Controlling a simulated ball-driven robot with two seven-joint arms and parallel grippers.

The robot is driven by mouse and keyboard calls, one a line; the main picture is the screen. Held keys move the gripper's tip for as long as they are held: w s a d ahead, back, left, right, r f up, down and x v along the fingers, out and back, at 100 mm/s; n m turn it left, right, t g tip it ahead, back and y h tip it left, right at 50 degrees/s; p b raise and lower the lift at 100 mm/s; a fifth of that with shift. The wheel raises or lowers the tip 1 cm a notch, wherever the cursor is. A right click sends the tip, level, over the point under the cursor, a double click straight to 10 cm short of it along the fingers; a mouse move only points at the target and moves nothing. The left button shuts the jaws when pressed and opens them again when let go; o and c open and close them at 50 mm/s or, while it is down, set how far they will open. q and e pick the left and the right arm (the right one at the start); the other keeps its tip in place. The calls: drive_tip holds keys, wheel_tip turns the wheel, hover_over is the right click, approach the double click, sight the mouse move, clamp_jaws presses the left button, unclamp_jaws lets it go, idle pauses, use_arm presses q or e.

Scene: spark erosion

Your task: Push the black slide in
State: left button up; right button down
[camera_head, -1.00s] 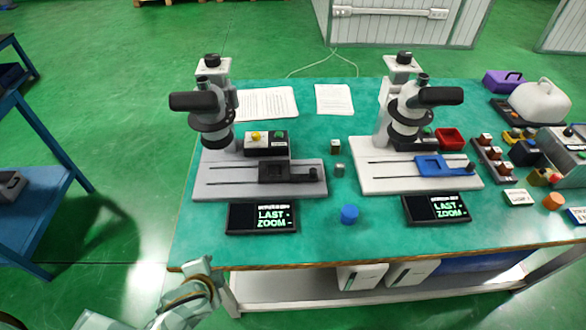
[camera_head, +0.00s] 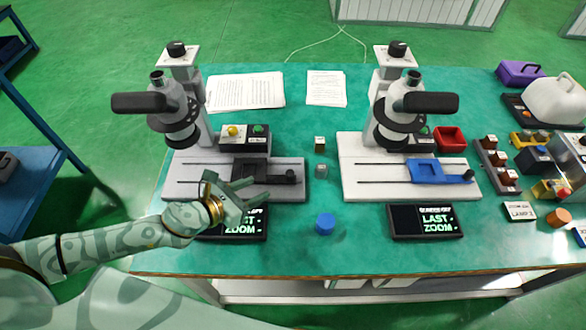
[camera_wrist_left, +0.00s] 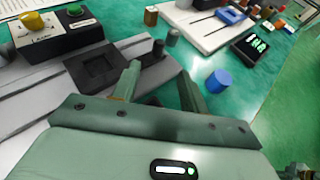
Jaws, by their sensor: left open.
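The black slide (camera_head: 251,171) sits on the grey base of the left microscope (camera_head: 172,117), with its round black knob (camera_head: 291,176) at the right end, near the base's right edge. The slide also shows in the left wrist view (camera_wrist_left: 92,68). My left gripper (camera_head: 254,190) is open and empty, over the near edge of the grey base, just in front of the slide. In the left wrist view the open fingers (camera_wrist_left: 160,72) point toward the knob, which appears between and beyond them. I cannot tell any contact. My right gripper is not in view.
A box with yellow and green buttons (camera_head: 245,138) stands behind the slide. A dark display (camera_head: 225,229) lies below my gripper, partly hidden. A blue cylinder (camera_head: 326,224) stands to the right. A second microscope base with a blue slide (camera_head: 424,171) is further right.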

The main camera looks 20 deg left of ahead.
use_arm(q)
approach(288, 173)
drive_tip(key=shift+b+x, duration=0.3)
drive_tip(key=shift+x, duration=0.7)
drive_tip(key=b+x, duration=0.2)
drive_tip(key=x, duration=0.6)
drive_tip(key=shift+f, duration=0.15)
drive_tip(key=shift+w+d+f, duration=0.1)
drive_tip(key=shift+w+d, duration=0.1)
drive_tip(key=shift+w, duration=0.15)
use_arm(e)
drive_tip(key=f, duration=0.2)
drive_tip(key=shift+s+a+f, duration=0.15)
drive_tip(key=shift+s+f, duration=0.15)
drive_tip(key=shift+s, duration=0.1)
use_arm(q)
clamp_jaws()
